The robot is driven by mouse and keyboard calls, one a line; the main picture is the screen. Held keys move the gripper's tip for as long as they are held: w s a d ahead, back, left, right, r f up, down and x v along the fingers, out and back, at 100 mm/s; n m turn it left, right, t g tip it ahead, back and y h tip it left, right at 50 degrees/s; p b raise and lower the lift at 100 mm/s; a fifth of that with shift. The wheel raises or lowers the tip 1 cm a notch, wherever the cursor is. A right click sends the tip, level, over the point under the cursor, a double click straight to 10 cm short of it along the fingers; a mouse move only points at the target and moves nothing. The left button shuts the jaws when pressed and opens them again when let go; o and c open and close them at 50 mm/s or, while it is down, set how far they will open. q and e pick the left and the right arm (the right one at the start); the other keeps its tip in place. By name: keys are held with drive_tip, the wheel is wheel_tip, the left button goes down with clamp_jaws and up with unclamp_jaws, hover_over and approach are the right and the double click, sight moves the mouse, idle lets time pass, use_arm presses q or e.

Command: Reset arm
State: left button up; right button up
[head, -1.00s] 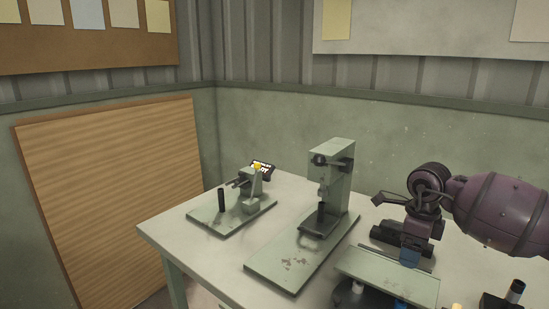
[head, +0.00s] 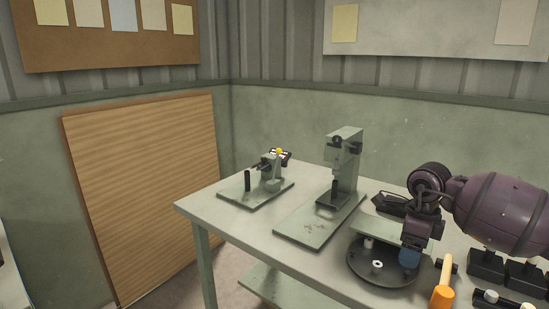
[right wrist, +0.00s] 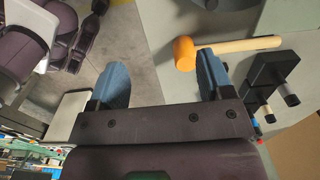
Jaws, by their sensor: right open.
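My right gripper (head: 409,258) is at the right of the head view, over the dark round turntable on the table. In the right wrist view its two blue fingers (right wrist: 163,80) are spread wide with nothing between them. The rest of my right arm (head: 500,213) comes in from the right edge. My left gripper is not in view.
A table (head: 225,213) holds a small green fixture (head: 255,192), a tall green press (head: 341,172) and the turntable (head: 362,266). A mallet with an orange head (head: 441,298) lies right of the turntable, also in the wrist view (right wrist: 184,53). Dark blocks (head: 486,262) stand beyond it.

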drive_tip(key=a+r+m+t+y, duration=0.4)
drive_tip(key=a+r+m+y, duration=0.2)
drive_tip(key=a+y, duration=0.35)
drive_tip(key=a+r+m+t+y, duration=0.55)
drive_tip(key=a+y, duration=0.25)
drive_tip(key=a, duration=0.3)
drive_tip(key=s+d+f+m+t+h, duration=0.2)
drive_tip(key=d+f+m+h, duration=0.15)
drive_tip(key=f+m, duration=0.45)
drive_tip(key=s+d+f+m+t+h, duration=0.25)
drive_tip(key=f+m+h, duration=0.3)
drive_tip(key=m, duration=0.35)
drive_tip(key=s+d+f+m+t+h, duration=0.2)
drive_tip(key=d+f+m+t+h, duration=0.15)
drive_tip(key=f+m, duration=0.5)
drive_tip(key=s+d+f+m+g+h, duration=0.2)
drive_tip(key=s+d+f+m+g, duration=0.1)
drive_tip(key=s+f, duration=0.6)
drive_tip(key=s+d+f+m+g+h, duration=0.3)
drive_tip(key=s+f, duration=0.6)
drive_tip(key=s, duration=0.7)
drive_tip(key=d+m, duration=0.1)
drive_tip(key=m, duration=0.1)
drive_tip(key=shift+d+f+m, duration=0.2)
drive_tip(key=shift+f+m, duration=0.1)
